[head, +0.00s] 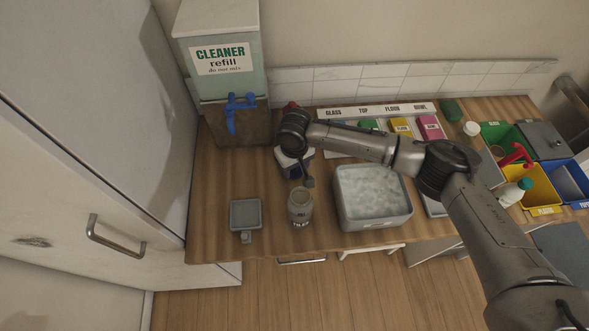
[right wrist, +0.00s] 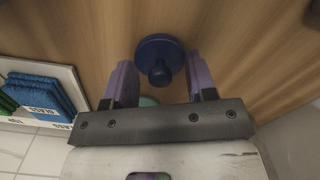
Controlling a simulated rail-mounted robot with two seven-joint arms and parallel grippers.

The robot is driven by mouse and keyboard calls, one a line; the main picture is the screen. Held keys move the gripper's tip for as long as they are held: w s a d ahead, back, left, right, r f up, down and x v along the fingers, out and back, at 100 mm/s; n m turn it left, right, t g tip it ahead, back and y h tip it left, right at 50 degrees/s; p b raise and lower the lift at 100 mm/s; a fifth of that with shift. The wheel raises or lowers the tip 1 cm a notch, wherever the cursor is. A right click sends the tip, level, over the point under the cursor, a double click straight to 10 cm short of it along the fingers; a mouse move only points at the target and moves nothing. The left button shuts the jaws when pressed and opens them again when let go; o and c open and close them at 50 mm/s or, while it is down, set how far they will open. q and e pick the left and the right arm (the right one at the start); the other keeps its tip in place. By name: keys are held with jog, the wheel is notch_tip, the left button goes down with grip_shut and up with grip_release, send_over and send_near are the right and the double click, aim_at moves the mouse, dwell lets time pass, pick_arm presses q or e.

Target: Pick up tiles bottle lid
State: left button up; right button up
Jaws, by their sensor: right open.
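The open bottle marked TILES (head: 299,210) stands upright near the front edge of the wooden counter, its mouth uncovered. In the right wrist view a dark blue round lid with a knob (right wrist: 160,54) lies on the wood. I take it to be the tiles bottle lid; in the head view my gripper and arm hide it or leave it unclear. My right gripper (head: 295,170) is low over the counter behind the bottle. Its two purple fingers (right wrist: 160,82) are open, one on each side of the lid's knob, with gaps visible. My left gripper is not in view.
A grey tub (head: 375,222) stands right of the bottle, a small grey dish (head: 245,214) left. The cleaner dispenser (head: 222,85) with blue tap is at back left. Blue cloths in a tray (right wrist: 38,92) lie beside my gripper. Coloured bins (head: 540,192) stand far right.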

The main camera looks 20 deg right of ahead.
jog(key=shift+c, duration=0.4)
jog(key=c, duration=0.3)
grip_shut()
jog(key=shift+r, duration=0.1)
